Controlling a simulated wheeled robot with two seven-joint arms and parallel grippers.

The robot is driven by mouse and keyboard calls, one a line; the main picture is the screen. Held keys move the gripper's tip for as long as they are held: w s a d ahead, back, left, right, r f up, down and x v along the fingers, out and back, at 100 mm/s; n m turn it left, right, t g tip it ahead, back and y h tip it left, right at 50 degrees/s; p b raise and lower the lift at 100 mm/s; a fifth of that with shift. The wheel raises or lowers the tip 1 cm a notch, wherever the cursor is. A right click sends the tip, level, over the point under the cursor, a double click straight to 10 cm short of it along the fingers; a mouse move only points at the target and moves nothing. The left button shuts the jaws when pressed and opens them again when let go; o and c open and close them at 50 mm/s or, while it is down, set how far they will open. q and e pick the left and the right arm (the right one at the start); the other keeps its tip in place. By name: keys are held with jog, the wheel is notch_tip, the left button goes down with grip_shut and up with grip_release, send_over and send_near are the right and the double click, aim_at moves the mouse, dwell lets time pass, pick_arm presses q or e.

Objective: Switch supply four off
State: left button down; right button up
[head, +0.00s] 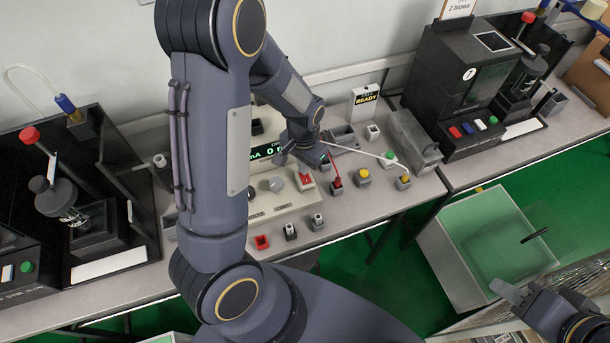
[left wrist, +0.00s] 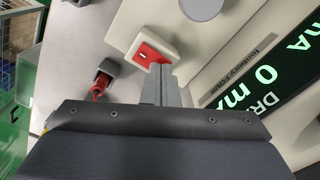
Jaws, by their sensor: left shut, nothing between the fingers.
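A red rocker switch (left wrist: 152,57) in a pale surround sits on the cream supply unit (left wrist: 140,22). It shows in the head view as a small red and white part (head: 306,180) on the front of the unit. A small label beside it seems to end in "four". My left gripper (head: 288,155) is shut and empty, above the unit near its display. In the left wrist view its fingertips (left wrist: 160,70) are right at the edge of the red switch; I cannot tell whether they touch. My right gripper (head: 508,292) is at the lower right, far from the unit.
A green-lit display (left wrist: 265,75) shows a 0 and "mA". Several small terminals and buttons, with a red lead (head: 335,172) and a white lead, stand right of the unit. A "READY" box (head: 365,102) stands behind. Black testers (head: 460,75) flank the bench.

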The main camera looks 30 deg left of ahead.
pick_arm(q)
jog(key=shift+f, duration=0.25)
jog(key=shift+r, duration=0.1)
jog(key=shift+r+p, duration=2.65)
jog(key=shift+r, duration=0.85)
jog(key=s+d+r+n+t+h, duration=0.2)
jog(key=s+r, duration=0.6)
jog(key=r, duration=0.1)
jog(key=s+d+r+n+t+h, duration=0.1)
jog(key=s+d+r+t, duration=0.1)
jog(key=s+r, duration=0.7)
jog(key=shift+r+n+t+h, duration=0.15)
jog(key=shift+n+t+h, duration=0.25)
jog(key=shift+t, duration=0.4)
